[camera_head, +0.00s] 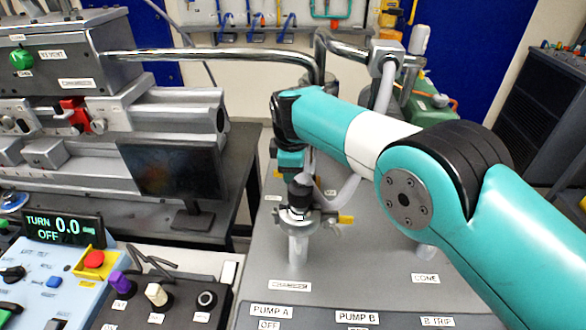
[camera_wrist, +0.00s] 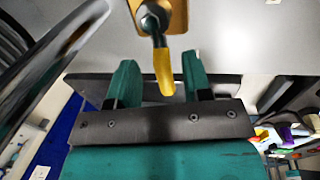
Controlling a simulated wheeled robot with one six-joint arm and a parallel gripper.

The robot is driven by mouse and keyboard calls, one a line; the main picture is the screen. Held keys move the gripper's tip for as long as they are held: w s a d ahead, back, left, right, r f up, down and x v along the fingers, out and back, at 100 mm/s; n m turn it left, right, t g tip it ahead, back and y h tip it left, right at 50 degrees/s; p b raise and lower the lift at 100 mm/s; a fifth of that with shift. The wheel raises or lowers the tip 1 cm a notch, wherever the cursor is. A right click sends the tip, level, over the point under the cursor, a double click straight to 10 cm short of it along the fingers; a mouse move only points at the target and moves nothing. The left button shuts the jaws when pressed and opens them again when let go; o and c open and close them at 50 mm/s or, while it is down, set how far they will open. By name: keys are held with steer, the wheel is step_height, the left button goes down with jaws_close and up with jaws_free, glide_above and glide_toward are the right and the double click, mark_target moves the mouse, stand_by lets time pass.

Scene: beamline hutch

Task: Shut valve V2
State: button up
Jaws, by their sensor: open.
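A valve with a yellow-sleeved lever (camera_wrist: 164,72) and a brass-coloured body (camera_wrist: 165,15) is in the wrist view. My gripper (camera_wrist: 159,62) is open, with one teal finger on each side of the lever's yellow end; there is a gap on both sides. I cannot read a V2 label on it. In the head view, my gripper (camera_head: 291,160) is mostly hidden by my own wrist, above a metal pipe fitting (camera_head: 298,216). A yellow handle (camera_head: 345,218) sticks out right of that fitting; I cannot tell whether it is the same lever.
A shiny horizontal pipe (camera_head: 210,54) runs from the chamber box to the pump stand (camera_head: 270,270). Grey hoses (camera_head: 384,85) rise close to my arm. A dark monitor (camera_head: 172,168) stands to the left. A control panel (camera_head: 50,280) showing TURN 0.0 OFF is at lower left.

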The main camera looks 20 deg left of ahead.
steer(key=s+d+r, duration=0.1)
steer(key=s+r, duration=0.2)
steer(key=r, duration=1.3)
steer(key=shift+r, duration=0.35)
steer(key=w+d+r+m, duration=0.25)
steer(key=d+r, duration=0.25)
steer(key=d, duration=0.7)
steer(key=s+d+r+m+y, duration=0.15)
steer(key=s+d+m, duration=0.4)
steer(key=d, duration=0.75)
steer(key=s+d+f+m, duration=0.1)
steer(key=s+d+m, duration=0.1)
steer(key=s, duration=0.5)
steer(key=s+d+f+m+g+y, duration=0.1)
steer(key=s+d+m, duration=0.1)
steer(key=s+d, duration=0.3)
steer(key=s+d+f+m+g+y, duration=0.1)
steer(key=s+d+m, duration=0.1)
steer(key=s, duration=0.7)
steer(key=shift+d+f, duration=0.25)
steer(key=shift+d, duration=0.65)
steer(key=shift+w, duration=0.15)
